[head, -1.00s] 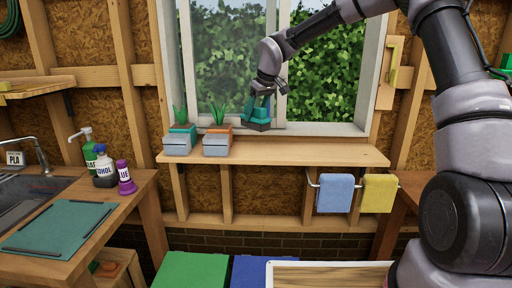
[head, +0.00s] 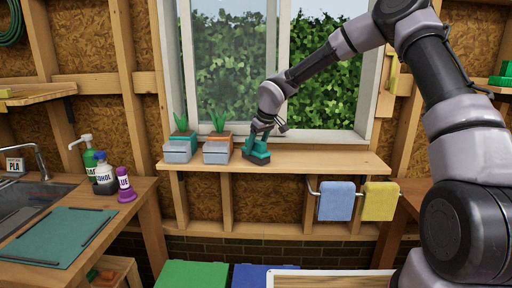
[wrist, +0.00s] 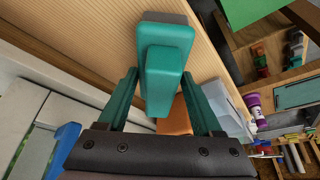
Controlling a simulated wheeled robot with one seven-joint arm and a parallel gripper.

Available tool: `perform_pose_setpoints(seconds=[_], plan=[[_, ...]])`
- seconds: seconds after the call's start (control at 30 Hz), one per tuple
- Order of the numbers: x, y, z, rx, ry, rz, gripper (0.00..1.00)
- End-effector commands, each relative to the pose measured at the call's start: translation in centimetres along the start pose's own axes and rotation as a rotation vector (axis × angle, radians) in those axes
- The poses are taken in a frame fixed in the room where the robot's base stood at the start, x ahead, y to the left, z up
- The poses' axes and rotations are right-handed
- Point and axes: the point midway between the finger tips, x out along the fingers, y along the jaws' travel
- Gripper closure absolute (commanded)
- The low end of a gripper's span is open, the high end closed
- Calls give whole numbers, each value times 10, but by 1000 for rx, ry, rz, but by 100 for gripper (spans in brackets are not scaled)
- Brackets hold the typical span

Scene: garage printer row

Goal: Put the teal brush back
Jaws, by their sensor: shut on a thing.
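The teal brush (head: 257,158), with a dark grey base, is at the wooden sill shelf (head: 320,160), just right of the orange pot (head: 222,138). My gripper (head: 260,136) is above it, pointing down, shut on it. In the wrist view the brush (wrist: 165,65) sits between my two teal fingers (wrist: 160,100), its grey end away from my palm. The brush is at or very near the shelf top; I cannot tell whether it touches.
A teal pot (head: 183,137) with a plant and grey boxes (head: 178,155) stand left on the shelf. Window glass is behind. Blue (head: 336,201) and yellow (head: 380,202) towels hang below. The shelf's right part is clear. Bottles (head: 104,175) stand by the sink at left.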

Motion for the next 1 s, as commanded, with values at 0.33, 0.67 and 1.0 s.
perform_pose_setpoints(seconds=[0.33,0.67,1.0], plan=[[2,0,1,0,0,0,3],[-16,1,-1,1,3,2,3],[-88,1,-1,1,2,3,3]])
